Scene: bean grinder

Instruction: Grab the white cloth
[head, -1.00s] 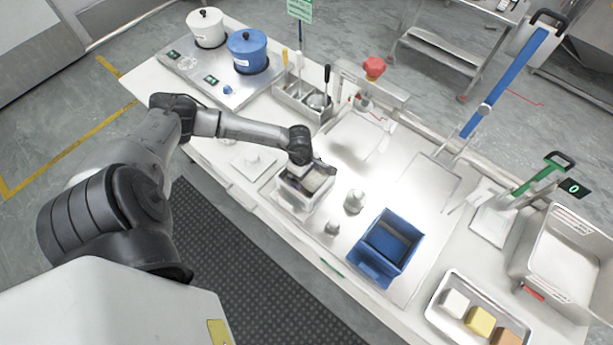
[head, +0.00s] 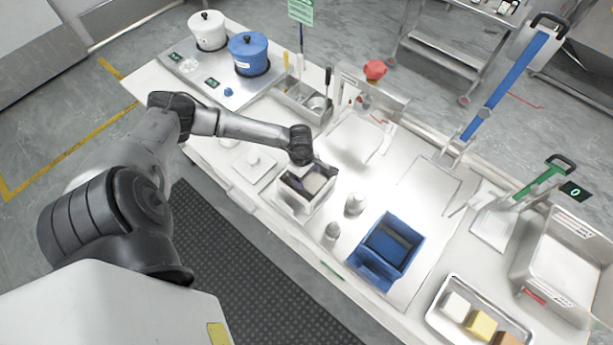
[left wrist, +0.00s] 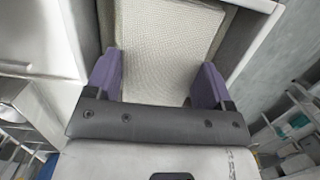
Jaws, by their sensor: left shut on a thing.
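The white cloth (left wrist: 168,45) has a woven texture and fills the middle of the left wrist view, inside a pale-walled box. In the head view a light patch of it (head: 314,182) shows inside the grey box (head: 303,205) at the table's near edge. My left gripper (left wrist: 155,88) has its two purple fingers on either side of the cloth, shut on it. In the head view the wrist (head: 301,150) is over the box's far left corner, and the fingers are mostly hidden. My right gripper is not in view.
Two small metal pieces (head: 355,203) and a blue bin (head: 385,250) stand right of the box. A white square-based item (head: 254,165) sits to its left. A tray of coloured blocks (head: 470,312) is at the lower right. The table behind the box is fairly clear.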

